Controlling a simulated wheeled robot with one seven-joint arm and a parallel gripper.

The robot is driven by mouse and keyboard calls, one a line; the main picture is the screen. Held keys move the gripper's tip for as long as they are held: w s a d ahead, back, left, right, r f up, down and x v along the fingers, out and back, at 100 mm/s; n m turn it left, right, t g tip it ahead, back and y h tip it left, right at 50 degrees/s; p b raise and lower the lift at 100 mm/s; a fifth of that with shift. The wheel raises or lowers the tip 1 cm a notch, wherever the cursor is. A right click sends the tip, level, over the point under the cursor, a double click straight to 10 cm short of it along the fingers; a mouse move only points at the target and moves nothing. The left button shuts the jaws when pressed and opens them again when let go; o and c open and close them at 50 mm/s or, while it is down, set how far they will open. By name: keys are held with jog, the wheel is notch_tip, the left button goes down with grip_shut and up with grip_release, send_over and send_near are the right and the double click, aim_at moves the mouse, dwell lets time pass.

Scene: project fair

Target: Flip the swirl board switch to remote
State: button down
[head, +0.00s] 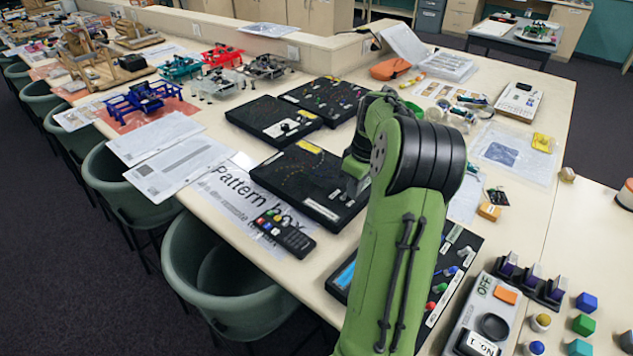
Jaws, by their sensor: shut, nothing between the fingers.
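Three black pattern boards lie on the long table: a front one (290,178), a back left one (265,112) and a back right one (318,92). The front board shows a faint curved dotted pattern and a yellow label; I cannot read which one is the swirl board. My gripper (349,190) is shut and empty, low over or at the right part of the front board. I cannot tell whether it touches anything. A small pale part (336,195) shows beside the fingers; I cannot make out a switch position. My green arm hides the area to the right.
Green chairs (215,265) line the table's left edge.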

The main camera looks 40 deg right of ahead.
jog(key=shift+f+b, duration=0.85)
jog(key=shift+f, duration=0.55)
jog(key=shift+w, duration=0.25)
jog(key=shift+w+p, duration=0.3)
jog(key=shift+p, duration=0.05)
jog(key=shift+w, duration=0.1)
notch_tip(320, 180, up, 7)
jog(key=p, duration=0.6)
jog(key=shift+s, duration=0.35)
